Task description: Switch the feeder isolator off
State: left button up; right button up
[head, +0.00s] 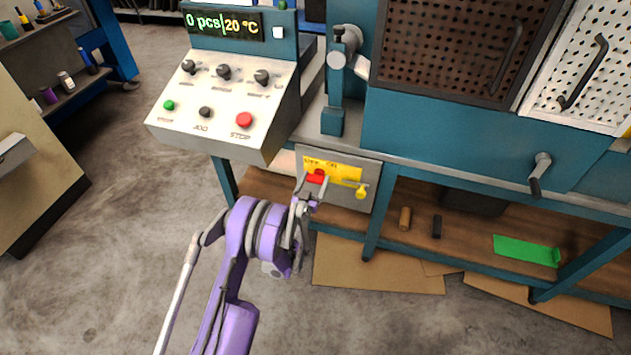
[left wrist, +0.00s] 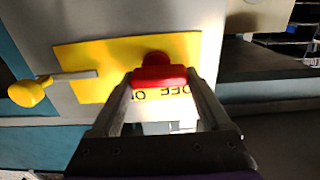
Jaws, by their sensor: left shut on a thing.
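The feeder isolator is a grey box (head: 343,200) under the machine's front edge, with a yellow plate (head: 346,172) lettered OFF and ON. A red handle (head: 316,177) sits on the plate's left part, near the lettering. A lever with a yellow knob (head: 361,192) sticks out at the plate's right end. My left gripper (head: 314,184) is shut on the red handle. In the left wrist view, its fingers (left wrist: 160,88) lie at both sides of the red handle (left wrist: 158,74), with the upside-down lettering between them. My right gripper is not in view.
A control panel (head: 207,121) with switches and green, black and red buttons stands above left. A table leg (head: 381,218) stands right of the isolator. The lower shelf (head: 470,241) holds small cylinders and a green piece (head: 525,250). Cardboard (head: 375,272) lies on the floor; floor at left is clear.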

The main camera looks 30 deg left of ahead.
pick_arm(q)
jog(key=o, duration=1.2)
jog(key=b+v, duration=0.3)
jog(key=v, duration=0.7)
jog(key=shift+s, duration=0.4)
